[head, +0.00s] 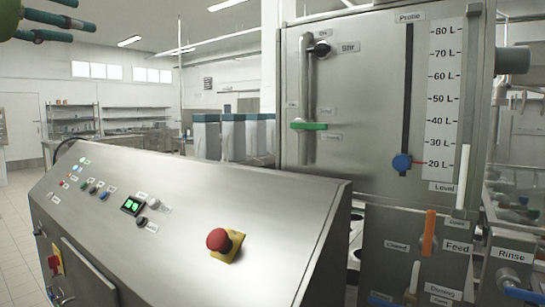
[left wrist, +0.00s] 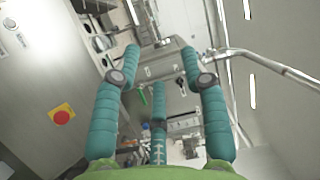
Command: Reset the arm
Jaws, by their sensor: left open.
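My left gripper (head: 80,30) is at the top left corner of the head view, raised in the air, with its teal fingers pointing right. In the left wrist view my left gripper (left wrist: 160,55) has its teal fingers spread apart with nothing between them. It is open and touches nothing that I can see. My right gripper does not show in either view.
A sloped steel control console (head: 190,210) with a red emergency button (head: 218,239) stands in front. Behind it at right is a steel filler cabinet (head: 350,130) with a level scale (head: 443,95). Open floor (head: 18,220) lies at left.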

